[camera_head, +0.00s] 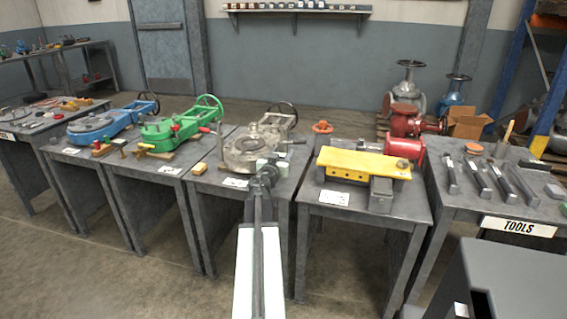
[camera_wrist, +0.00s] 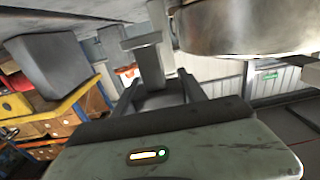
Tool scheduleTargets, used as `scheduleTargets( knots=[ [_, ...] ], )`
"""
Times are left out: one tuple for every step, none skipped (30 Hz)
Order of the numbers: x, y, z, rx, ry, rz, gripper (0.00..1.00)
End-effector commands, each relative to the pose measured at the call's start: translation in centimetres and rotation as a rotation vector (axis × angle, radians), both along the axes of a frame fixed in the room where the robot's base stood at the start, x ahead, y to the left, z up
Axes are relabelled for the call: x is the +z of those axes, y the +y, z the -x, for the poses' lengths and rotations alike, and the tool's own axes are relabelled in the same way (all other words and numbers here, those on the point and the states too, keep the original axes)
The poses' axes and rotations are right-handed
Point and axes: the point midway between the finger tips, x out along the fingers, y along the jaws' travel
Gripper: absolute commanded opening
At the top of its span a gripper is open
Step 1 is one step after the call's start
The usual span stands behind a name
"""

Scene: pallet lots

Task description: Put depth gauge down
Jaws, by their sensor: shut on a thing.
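My gripper (camera_head: 270,170) is at the front edge of the grey valve (camera_head: 256,152) on the middle table, pale fingers forward. In the wrist view my gripper (camera_wrist: 155,92) has its dark fingers closed around a grey metal T-shaped piece, which looks like the depth gauge (camera_wrist: 149,62). The gauge's far end shows beyond the fingers; its held part is partly hidden. The valve's round metal body (camera_wrist: 245,25) is close by at upper right in the wrist view. In the head view the gauge is too small to tell from my gripper.
The right table has a yellow plate (camera_head: 362,163) and a red valve (camera_head: 405,148). The tools table (camera_head: 465,203) holds several bars. A green valve (camera_head: 172,129) stands left.

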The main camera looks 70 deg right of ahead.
Motion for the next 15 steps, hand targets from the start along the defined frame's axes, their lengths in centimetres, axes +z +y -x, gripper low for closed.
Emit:
scheduleTargets(
  knots=[
    [-0.7,-0.6,0.4,-0.002,0.000,0.000,0.00],
    [-1.7,-0.4,0.3,-0.001,0.000,0.000,0.00],
    [-2.6,-0.4,0.3,-0.001,0.000,0.000,0.00],
    [-3.2,-0.4,0.3,-0.001,0.000,0.000,0.00],
    [-3.6,-0.4,0.3,-0.001,0.000,0.000,0.00],
    [-4.0,-0.4,0.3,-0.001,0.000,0.000,0.00],
    [-4.0,-0.4,0.3,-0.001,0.000,0.000,0.00],
    [-4.0,-0.4,0.3,-0.002,0.000,0.000,0.00],
    [-3.8,-0.4,0.3,-0.002,0.000,0.000,0.00],
    [-3.6,-0.4,0.3,-0.002,0.000,0.000,0.00],
    [-3.6,-0.4,0.3,-0.002,0.000,0.000,0.00],
    [-3.6,-0.4,0.3,-0.002,0.000,0.000,0.00],
    [-3.5,-0.4,0.3,-0.002,0.000,0.000,0.00],
    [-3.6,-0.4,0.3,-0.002,0.000,0.000,0.00],
    [-3.7,-0.4,0.4,-0.002,0.000,0.000,0.00]
  ],
)
